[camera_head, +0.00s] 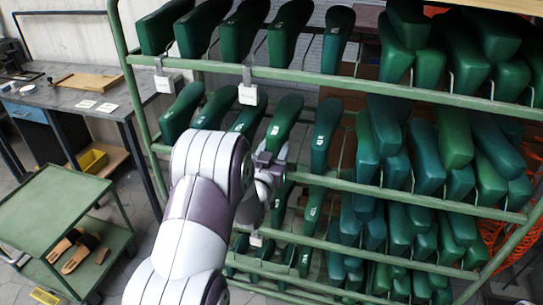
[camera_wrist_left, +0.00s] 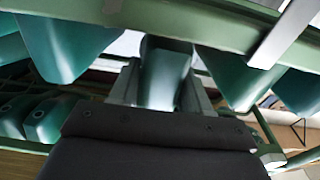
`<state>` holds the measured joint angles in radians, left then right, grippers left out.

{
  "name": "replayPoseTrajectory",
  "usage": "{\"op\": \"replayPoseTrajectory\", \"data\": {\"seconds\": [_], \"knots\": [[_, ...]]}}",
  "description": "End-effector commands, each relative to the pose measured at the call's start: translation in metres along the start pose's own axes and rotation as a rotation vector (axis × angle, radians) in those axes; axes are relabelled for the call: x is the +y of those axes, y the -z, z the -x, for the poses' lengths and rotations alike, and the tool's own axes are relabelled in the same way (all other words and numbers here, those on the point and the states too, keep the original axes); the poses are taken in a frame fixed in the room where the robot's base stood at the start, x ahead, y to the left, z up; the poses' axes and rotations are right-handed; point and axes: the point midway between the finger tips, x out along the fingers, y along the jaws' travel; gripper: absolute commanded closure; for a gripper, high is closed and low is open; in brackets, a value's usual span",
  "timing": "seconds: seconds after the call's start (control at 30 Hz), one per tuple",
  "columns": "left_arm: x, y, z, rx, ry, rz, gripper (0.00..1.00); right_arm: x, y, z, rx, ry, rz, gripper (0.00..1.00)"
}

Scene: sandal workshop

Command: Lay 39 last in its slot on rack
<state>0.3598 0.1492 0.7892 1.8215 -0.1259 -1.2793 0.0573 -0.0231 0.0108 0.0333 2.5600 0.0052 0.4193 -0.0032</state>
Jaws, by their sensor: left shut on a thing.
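The green rack (camera_head: 350,84) fills the middle and right of the head view, with rows of green lasts across its rails. My left gripper (camera_head: 268,163) is at the front of the second row, partly hidden by my own arm. In the left wrist view the gripper (camera_wrist_left: 160,88) is shut on a green last (camera_wrist_left: 163,72), with a grey finger on each side of it. In the head view a green last (camera_head: 286,118) lies just beyond the gripper and seems to be the held one. I cannot read its number, and its contact with the slot is hidden.
Neighbouring lasts (camera_head: 325,125) stand close on both sides. White tags (camera_head: 248,95) hang on the rails. A green trolley (camera_head: 45,205) with sandals (camera_head: 80,250) on its lower shelf stands at the left, below a workbench (camera_head: 70,100).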

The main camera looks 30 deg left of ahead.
Motion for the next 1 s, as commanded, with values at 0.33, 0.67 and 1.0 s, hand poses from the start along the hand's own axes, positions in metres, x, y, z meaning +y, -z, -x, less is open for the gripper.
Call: {"op": "replayPoseTrajectory", "data": {"seconds": [0.33,0.67,1.0], "knots": [[0.0,-0.001,-0.032,0.005,0.0,0.0,0.83,0.0,0.0,-0.001,0.0,0.0,0.0,0.25],[0.0,-0.019,-0.029,0.004,0.0,0.0,0.83,0.0,-0.002,-0.018,0.0,0.0,0.0,0.25],[0.0,-0.019,-0.029,0.004,0.0,0.0,0.83,0.0,-0.002,-0.018,0.0,0.0,0.0,0.25]]}}
